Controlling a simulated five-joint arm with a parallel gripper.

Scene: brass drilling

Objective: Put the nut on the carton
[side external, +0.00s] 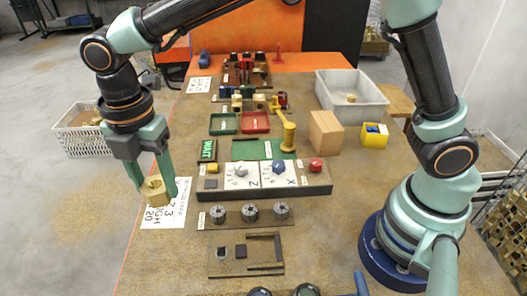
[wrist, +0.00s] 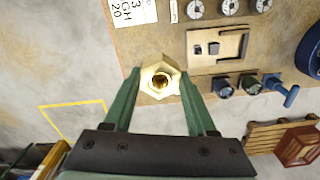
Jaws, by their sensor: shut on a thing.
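The brass nut (side external: 153,187) is held between the green fingers of my gripper (side external: 155,193), at the left edge of the bench. In the wrist view the nut (wrist: 160,82) sits between the fingertips of my gripper (wrist: 161,76), with its dark bore facing the camera. My gripper is shut on it and holds it in the air. The carton (side external: 325,132) is a plain tan box standing upright on the right half of the bench, well to the right of and beyond my gripper. Its top looks bare. The carton is not in the wrist view.
A yellow mallet-like tool (side external: 288,135) stands left of the carton, and a yellow box (side external: 374,135) right of it. Behind is a white bin (side external: 335,97) with a brass part inside. A control panel with knobs (side external: 262,180) lies between my gripper and the carton.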

